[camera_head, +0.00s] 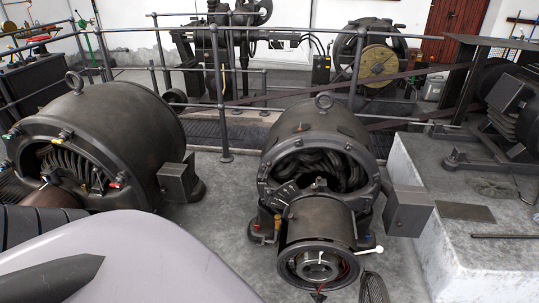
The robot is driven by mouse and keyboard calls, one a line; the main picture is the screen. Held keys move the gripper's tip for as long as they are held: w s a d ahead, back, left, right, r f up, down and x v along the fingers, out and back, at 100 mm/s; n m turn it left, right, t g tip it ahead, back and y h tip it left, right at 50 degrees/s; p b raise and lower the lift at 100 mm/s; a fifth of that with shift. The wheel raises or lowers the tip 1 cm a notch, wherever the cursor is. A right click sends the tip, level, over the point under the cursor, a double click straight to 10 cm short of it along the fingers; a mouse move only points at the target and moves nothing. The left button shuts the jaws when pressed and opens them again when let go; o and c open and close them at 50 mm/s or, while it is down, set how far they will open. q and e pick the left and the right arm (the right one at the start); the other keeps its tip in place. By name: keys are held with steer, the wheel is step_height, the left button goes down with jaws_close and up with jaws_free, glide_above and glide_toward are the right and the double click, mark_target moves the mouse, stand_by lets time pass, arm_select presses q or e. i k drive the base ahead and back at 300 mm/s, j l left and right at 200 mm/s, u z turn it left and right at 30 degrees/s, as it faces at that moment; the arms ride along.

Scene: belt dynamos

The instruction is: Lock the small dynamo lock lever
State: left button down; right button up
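The small dynamo (318,215) stands on the grey floor right of the picture's middle, its round open end facing me. A short lever with a white rounded tip (370,250) sticks out to the right from beside this front end, nearly level. It looks like the lock lever, but I cannot tell whether it is locked. A thin red piece (343,270) shows inside the front ring. Neither of my grippers is in view, and nothing is seen touching the lever.
A larger dynamo (120,125) stands at the left. A dark box (408,210) juts out right of the small dynamo, near a pale stone plinth (455,240). A metal railing (222,110) runs behind. Bare floor (225,210) lies between the dynamos.

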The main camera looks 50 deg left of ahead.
mark_target(268, 164)
steer(key=i+j, duration=0.1)
steer(key=j, duration=0.7)
steer(key=i+j, duration=0.15)
steer(key=j, duration=0.25)
